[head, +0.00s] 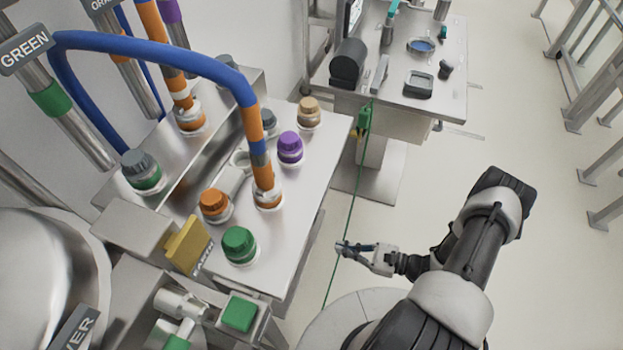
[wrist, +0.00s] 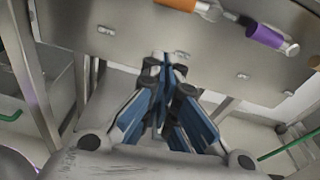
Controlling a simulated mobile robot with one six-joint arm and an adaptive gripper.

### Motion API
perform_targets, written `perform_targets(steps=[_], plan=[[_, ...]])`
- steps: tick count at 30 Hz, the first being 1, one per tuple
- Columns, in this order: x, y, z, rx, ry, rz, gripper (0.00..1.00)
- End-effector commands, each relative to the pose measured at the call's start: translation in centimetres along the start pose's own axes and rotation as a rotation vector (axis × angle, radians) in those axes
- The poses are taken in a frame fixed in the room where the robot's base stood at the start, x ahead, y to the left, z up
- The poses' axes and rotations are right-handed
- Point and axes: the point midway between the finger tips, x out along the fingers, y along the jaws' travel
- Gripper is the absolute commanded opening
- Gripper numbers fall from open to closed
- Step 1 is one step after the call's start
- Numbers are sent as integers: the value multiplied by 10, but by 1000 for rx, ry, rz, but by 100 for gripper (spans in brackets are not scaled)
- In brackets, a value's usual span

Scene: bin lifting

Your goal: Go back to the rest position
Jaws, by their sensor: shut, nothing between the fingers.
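My gripper (head: 343,247) is at the end of my folded arm, low over the floor at the lower middle of the head view. It points left toward the metal bench. In the wrist view its blue fingers (wrist: 165,68) are closed together at the tips with nothing between them. No object touches the gripper. In the wrist view the fingers show in front of a metal panel, and I cannot tell the exact gap.
The metal bench (head: 309,167) with coloured caps and a blue hose (head: 150,45) stands left of my arm. A small table (head: 450,95) with tools is at the back. A thin green cable (head: 347,212) runs near my gripper. Floor at right is clear; railings (head: 590,75) stand beyond.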

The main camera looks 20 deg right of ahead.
Motion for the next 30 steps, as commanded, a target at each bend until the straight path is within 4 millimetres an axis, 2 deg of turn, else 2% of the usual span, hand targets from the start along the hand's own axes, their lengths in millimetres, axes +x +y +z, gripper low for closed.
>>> perform_targets(steps=[5, 8, 10, 15, 19, 23, 30], plan=[[0, -1, 2, -6, 2, 6, 0], [-1, -8, 15, -40, 13, 48, 0], [-2, -16, 33, -89, 29, 108, 0], [-1, -30, 98, -260, 92, 323, 0], [1, -32, 150, -402, 151, 490, 0], [2, -27, 200, -552, 217, 646, 0], [-3, -4, 281, -849, 353, 901, 0]])
